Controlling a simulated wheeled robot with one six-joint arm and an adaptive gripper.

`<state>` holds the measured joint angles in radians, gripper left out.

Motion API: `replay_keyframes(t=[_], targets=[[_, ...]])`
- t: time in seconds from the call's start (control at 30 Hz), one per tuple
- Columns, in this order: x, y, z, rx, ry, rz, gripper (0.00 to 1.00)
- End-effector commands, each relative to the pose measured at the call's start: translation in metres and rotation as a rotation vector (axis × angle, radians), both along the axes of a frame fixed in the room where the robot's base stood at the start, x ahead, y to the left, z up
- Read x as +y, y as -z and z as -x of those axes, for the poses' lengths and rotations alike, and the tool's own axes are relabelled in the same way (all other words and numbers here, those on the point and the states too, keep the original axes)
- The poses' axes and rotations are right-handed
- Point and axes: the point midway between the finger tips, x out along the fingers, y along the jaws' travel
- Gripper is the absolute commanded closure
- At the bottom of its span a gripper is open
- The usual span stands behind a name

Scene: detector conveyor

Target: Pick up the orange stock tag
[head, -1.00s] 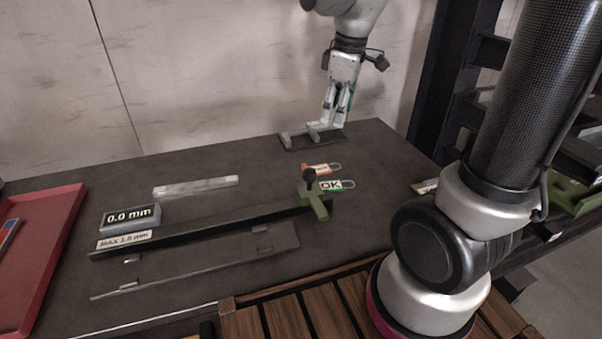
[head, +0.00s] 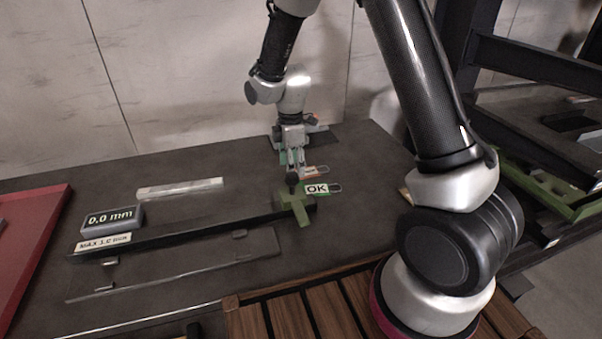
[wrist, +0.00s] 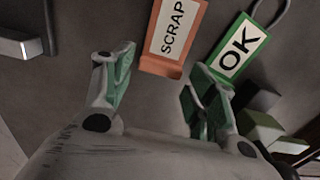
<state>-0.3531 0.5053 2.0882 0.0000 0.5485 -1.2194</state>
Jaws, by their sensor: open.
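The orange stock tag, marked SCRAP, lies on the dark bench; it shows in the head view (head: 315,170), partly hidden by my gripper, and in the wrist view (wrist: 174,38). My gripper (head: 296,172) points down over the bench at the tag's left side in the head view. In the wrist view my gripper (wrist: 162,74) is open and empty, with its fingers spread to either side of the tag's lower end. The tag's bottom edge shows between the fingertips; I cannot tell how high they are above it.
A green OK tag (head: 317,189) lies close beside the orange one, near the right finger in the wrist view. An olive slider (head: 295,207) with a black knob stands just in front. A gauge display (head: 110,218), pale bar (head: 180,189) and red tray (head: 30,240) are further left.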

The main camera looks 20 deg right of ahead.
Motion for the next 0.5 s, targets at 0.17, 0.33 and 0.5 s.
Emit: replay_keyframes(t=[0.17, 0.33, 0.5], targets=[[-0.0008, 0.015, 0.0003, 0.001, 0.001, 0.0, 0.43], [-0.0008, 0.015, 0.0001, 0.0, 0.002, 0.0, 0.43], [-0.0009, 0.0148, 0.0, 0.0, 0.002, 0.0, 0.68]])
